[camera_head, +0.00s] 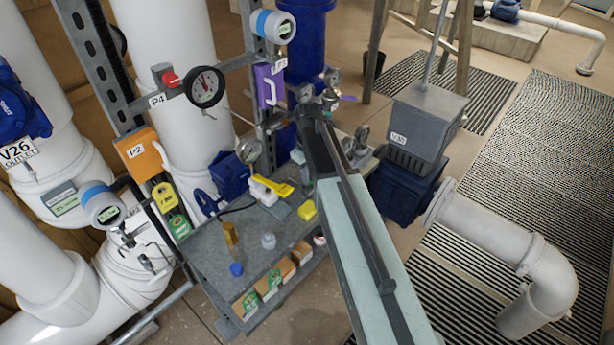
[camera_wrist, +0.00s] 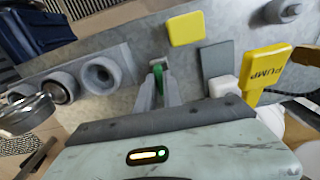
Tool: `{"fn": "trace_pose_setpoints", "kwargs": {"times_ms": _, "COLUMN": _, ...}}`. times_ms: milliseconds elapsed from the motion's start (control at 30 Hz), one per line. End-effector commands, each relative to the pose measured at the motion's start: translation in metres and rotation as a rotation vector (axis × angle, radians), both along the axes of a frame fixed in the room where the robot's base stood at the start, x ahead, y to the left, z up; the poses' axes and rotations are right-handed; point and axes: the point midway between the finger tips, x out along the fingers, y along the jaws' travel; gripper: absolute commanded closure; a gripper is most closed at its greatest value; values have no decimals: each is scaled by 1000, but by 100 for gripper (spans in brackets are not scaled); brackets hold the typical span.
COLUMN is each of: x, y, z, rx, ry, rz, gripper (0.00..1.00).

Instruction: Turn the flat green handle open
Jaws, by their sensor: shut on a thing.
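In the wrist view, the green handle (camera_wrist: 158,79) shows as a small, narrow green piece. My gripper (camera_wrist: 160,84) is shut on it, with grey fingers on either side. The fingers hide much of the handle, so I cannot tell how far it is turned. Grey round fittings with open ends (camera_wrist: 101,75) lie to the left of the fingers. In the head view, my arm reaches away over the grey bench and hides the green handle; the fingertips cannot be made out there.
The grey bench (camera_head: 205,262) carries a yellow block (camera_head: 307,210), which also shows in the wrist view (camera_wrist: 186,28). A yellow PUMP tag (camera_wrist: 266,72) stands beside a white block (camera_wrist: 222,86). A pressure gauge (camera_head: 204,87) is left of my arm. A grey box (camera_head: 428,115) stands right.

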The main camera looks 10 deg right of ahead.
Motion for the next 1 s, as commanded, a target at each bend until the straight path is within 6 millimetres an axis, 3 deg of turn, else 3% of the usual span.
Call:
{"fn": "trace_pose_setpoints", "kwargs": {"times_ms": 667, "x": 1, "y": 2, "z": 0, "rx": 4, "ry": -4, "rz": 63, "gripper": 100}}
{"fn": "trace_pose_setpoints", "kwargs": {"times_ms": 700, "x": 1, "y": 2, "z": 0, "rx": 4, "ry": -4, "rz": 63, "gripper": 84}}
{"fn": "trace_pose_setpoints", "kwargs": {"times_ms": 767, "x": 1, "y": 2, "z": 0, "rx": 4, "ry": -4, "rz": 63, "gripper": 67}}
{"fn": "trace_pose_setpoints", "kwargs": {"times_ms": 1000, "x": 1, "y": 1, "z": 0, "rx": 3, "ry": -2, "rz": 61, "gripper": 67}}
